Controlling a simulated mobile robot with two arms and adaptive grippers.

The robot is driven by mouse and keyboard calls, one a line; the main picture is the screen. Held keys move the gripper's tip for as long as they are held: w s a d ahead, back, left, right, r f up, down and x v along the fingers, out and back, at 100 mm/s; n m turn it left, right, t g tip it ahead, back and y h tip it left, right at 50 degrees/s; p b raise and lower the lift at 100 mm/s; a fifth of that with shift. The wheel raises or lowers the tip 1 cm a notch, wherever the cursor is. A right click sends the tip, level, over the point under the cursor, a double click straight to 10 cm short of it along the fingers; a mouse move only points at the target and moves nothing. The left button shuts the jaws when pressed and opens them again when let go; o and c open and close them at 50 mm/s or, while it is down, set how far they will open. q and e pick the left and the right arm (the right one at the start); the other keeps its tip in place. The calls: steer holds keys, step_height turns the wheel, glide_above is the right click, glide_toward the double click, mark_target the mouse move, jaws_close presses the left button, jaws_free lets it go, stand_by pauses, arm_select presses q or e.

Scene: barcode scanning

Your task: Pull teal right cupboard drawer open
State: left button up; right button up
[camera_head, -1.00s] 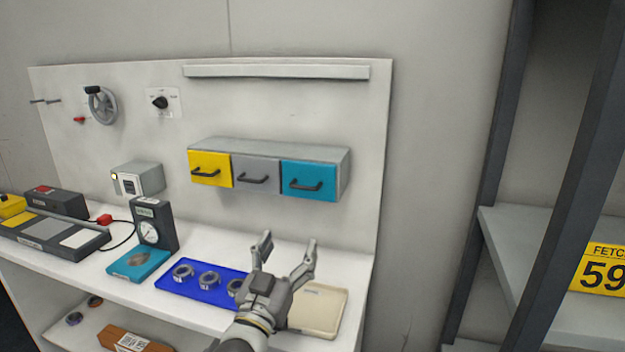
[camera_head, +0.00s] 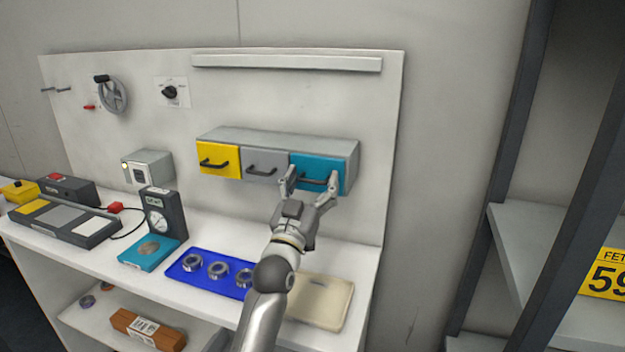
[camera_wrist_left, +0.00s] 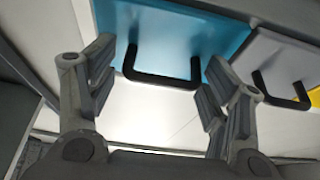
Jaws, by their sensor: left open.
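The teal drawer (camera_head: 319,169) is the right one of three in the grey wall cupboard (camera_head: 282,143). Its front looks flush with its neighbours. My left gripper (camera_head: 311,178) is open in front of it, its fingers on either side of the dark handle. In the left wrist view the teal front (camera_wrist_left: 172,38) fills the upper middle, and its black handle (camera_wrist_left: 162,80) lies between the open fingers of my left gripper (camera_wrist_left: 158,82). I cannot tell whether a finger touches the handle. My right gripper is in neither view.
Grey (camera_head: 266,165) and yellow (camera_head: 219,159) drawers sit left of the teal one. Below, the bench holds a blue tray (camera_head: 208,284) with metal rings, a beige tray (camera_head: 330,300) and a dial gauge (camera_head: 160,215). A dark-framed shelf (camera_head: 500,215) stands at the right.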

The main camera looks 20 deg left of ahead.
arm_select(q)
steer(key=shift+w, duration=0.15)
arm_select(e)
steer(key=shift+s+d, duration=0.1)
arm_select(q)
steer(key=c, duration=1.2)
steer(key=shift+s+p, duration=0.4)
steer(key=shift+s, duration=0.2)
steer(key=s+p, duration=0.2)
steer(key=s, duration=0.3)
steer(key=shift+s+a, duration=0.1)
steer(key=shift+s, duration=0.25)
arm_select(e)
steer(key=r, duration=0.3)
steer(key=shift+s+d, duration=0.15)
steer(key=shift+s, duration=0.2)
arm_select(q)
steer(key=o, duration=1.2)
